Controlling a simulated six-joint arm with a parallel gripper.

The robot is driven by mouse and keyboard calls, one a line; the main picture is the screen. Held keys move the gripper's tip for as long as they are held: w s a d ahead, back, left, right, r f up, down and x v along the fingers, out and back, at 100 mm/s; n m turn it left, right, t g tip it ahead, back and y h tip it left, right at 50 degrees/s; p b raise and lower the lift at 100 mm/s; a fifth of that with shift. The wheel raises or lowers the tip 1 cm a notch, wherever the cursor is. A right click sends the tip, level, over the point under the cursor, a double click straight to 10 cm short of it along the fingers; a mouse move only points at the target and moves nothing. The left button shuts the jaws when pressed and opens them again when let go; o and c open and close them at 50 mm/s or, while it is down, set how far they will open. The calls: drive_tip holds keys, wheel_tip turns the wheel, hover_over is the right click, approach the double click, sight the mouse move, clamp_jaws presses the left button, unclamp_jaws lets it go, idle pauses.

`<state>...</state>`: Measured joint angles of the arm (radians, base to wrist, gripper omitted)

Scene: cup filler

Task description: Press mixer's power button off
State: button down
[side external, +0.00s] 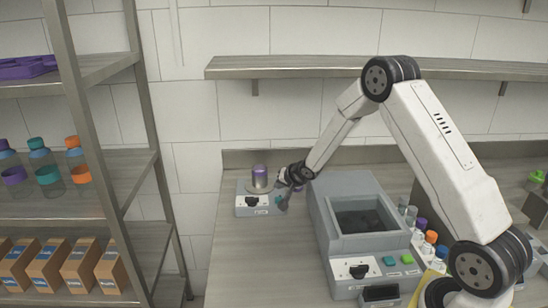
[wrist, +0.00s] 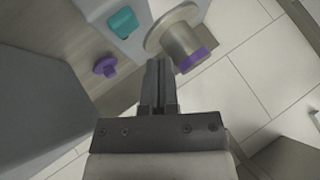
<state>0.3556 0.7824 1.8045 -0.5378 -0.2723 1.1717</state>
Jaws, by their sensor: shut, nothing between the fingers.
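In the wrist view the cup (wrist: 182,46) and plate show at the top, next to a teal button (wrist: 122,22) on the grey body. My gripper (side external: 283,203) is shut and empty, pointing down at the mixer's right side. Its fingers also show in the wrist view (wrist: 157,88), below the cup and button. I cannot tell whether they touch the mixer.
A larger grey machine (side external: 340,200) with an open basin stands to the right. Several capped bottles (side external: 430,238) line its right side. A purple knob-like piece (wrist: 105,66) lies near the mixer in the wrist view. A metal rack (side external: 120,160) stands at left; a wall shelf (side external: 330,63) hangs above.

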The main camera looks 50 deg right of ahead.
drive_tip(key=shift+r, duration=1.75)
drive_tip(key=c, duration=1.3)
unclamp_jaws()
